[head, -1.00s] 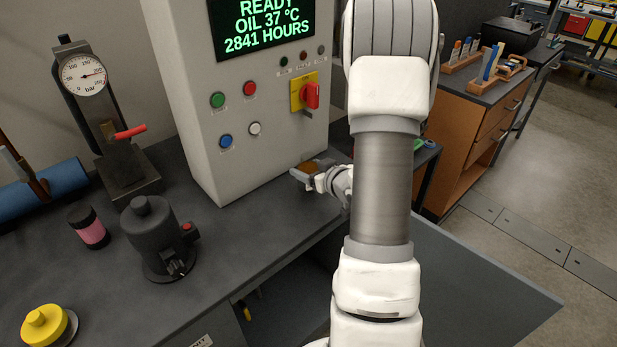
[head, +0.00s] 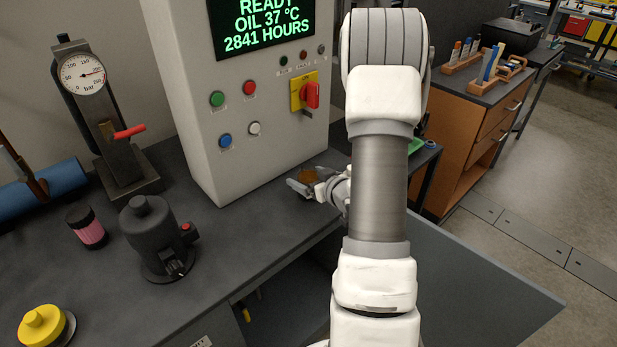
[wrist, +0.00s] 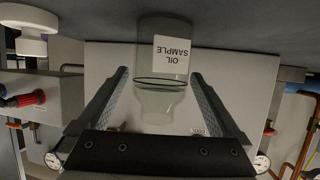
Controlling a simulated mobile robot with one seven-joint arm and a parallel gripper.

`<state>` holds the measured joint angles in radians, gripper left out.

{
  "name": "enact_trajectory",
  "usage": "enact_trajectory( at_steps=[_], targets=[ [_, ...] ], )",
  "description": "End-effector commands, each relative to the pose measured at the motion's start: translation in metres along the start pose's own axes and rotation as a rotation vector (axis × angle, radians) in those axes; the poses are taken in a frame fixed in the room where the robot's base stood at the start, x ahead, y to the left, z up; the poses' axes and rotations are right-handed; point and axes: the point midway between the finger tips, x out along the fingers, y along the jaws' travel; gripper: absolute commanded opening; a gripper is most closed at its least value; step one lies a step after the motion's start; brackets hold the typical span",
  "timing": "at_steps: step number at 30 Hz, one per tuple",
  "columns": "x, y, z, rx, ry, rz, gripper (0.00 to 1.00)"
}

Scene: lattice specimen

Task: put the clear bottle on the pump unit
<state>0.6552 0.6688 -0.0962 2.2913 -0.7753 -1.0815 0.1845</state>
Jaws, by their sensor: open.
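The clear bottle (wrist: 163,58) with a white "OIL SAMPLE" label shows in the wrist view, upside down in the picture, between my fingers. My gripper (wrist: 160,78) is open, one finger on each side of the bottle, with narrow gaps visible. In the head view my gripper (head: 304,183) is low in front of the grey cabinet, with a brownish patch between its fingers; the bottle is hard to make out there. A dark cylindrical unit with a red button (head: 148,235), which looks like the pump unit, stands on the bench to the left.
The grey control cabinet (head: 240,120) stands close behind my gripper. A pink jar with a black lid (head: 88,228), a yellow-capped item (head: 44,327) and a pressure gauge stand (head: 125,165) are on the left. The bench (head: 240,235) between the dark unit and my gripper is clear.

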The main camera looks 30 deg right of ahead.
Motion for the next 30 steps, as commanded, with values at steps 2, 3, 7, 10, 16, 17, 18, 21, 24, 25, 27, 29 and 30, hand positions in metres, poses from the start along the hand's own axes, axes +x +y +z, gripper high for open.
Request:
enact_trajectory(
  at_steps=[2,3,7,10,16,17,18,21,24,25,27,29,30],
  targets=[
    [-0.001,0.000,-0.001,0.000,0.000,0.000,1.00],
    [-0.001,0.000,-0.003,0.000,0.000,0.000,1.00],
    [-0.013,0.001,-0.003,0.001,-0.001,0.003,1.00],
    [-0.034,0.001,-0.004,0.001,0.000,0.004,1.00],
    [-0.079,0.002,-0.004,0.001,0.001,0.005,1.00],
    [-0.085,0.002,-0.004,0.002,0.000,0.005,1.00],
    [-0.092,0.001,-0.004,0.001,0.001,0.004,1.00],
    [-0.107,0.001,-0.004,0.001,0.001,0.004,1.00],
    [-0.116,0.001,-0.003,0.001,0.001,0.002,1.00],
    [-0.118,0.001,-0.003,0.002,0.000,0.002,1.00],
    [-0.121,0.000,-0.003,0.001,0.000,0.000,1.00],
    [-0.122,0.000,-0.003,0.001,0.000,0.000,1.00],
    [-0.122,0.000,-0.003,0.001,0.000,0.000,1.00]
  ],
)
